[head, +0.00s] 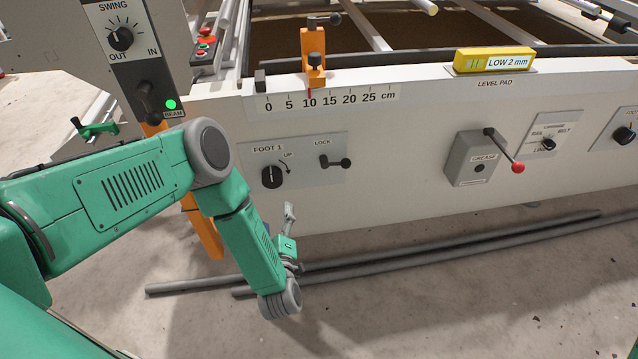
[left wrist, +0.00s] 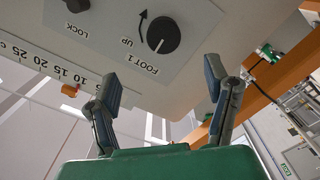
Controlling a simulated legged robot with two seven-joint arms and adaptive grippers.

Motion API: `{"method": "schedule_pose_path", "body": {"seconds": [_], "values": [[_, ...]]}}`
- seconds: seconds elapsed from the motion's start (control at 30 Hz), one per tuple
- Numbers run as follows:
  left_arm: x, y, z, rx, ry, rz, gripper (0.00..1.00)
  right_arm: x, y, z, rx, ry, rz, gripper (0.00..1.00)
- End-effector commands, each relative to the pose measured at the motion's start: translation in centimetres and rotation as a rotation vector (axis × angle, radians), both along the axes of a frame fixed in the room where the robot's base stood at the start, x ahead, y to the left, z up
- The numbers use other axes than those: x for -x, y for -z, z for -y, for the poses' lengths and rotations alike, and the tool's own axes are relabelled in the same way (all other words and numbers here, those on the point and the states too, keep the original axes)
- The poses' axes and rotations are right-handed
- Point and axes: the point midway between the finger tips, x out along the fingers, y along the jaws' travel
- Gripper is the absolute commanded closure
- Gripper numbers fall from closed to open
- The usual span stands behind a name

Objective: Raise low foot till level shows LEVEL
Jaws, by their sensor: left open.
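The yellow level (head: 494,60) sits on the level pad and its display reads "LOW 2 mm". The black FOOT 1 knob (head: 272,177) is on a grey plate on the white beam, with a curved UP arrow beside it. The LOCK lever (head: 336,162) is right of the knob, its handle pointing right. My left gripper (head: 289,217) is below this plate. In the left wrist view the gripper (left wrist: 163,82) is open and empty, its fingers spread below the FOOT 1 knob (left wrist: 163,35), apart from it. The LOCK lever (left wrist: 77,5) is partly cut off there. My right gripper is out of view.
A grease box (head: 475,160) with a red-knobbed lever projects from the beam at right. An orange clamp (head: 313,62) stands above the centimetre scale (head: 330,98). A swing control panel (head: 122,35) is at upper left. Grey rods (head: 420,258) lie on the floor.

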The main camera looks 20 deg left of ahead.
Motion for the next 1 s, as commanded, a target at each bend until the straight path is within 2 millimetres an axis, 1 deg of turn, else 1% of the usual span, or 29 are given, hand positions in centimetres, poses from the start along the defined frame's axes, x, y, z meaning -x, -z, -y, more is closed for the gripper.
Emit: {"method": "schedule_pose_path", "body": {"seconds": [0.03,0.17,0.47,0.6,0.67,0.8,1.0], "values": [[0.1,0.1,-0.7,-0.003,-0.020,0.017,0.29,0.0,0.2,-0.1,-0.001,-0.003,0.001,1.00],[-0.3,0.1,-0.9,-0.006,-0.028,0.027,0.29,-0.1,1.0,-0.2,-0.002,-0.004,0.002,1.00],[-1.8,0.1,-0.8,-0.023,-0.025,0.022,0.29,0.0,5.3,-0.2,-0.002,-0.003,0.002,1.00],[-2.5,-0.1,-1.3,-0.017,-0.023,0.027,0.29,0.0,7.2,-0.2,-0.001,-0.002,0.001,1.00],[-3.9,-0.3,-2.3,-0.018,-0.025,0.029,0.29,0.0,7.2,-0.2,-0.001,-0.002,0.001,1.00],[-6.5,-0.3,-4.3,-0.014,-0.025,0.030,0.29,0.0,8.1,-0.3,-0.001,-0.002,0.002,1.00],[-9.7,-0.4,-6.0,-0.016,-0.023,0.027,0.29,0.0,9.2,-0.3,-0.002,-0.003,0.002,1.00]]}}
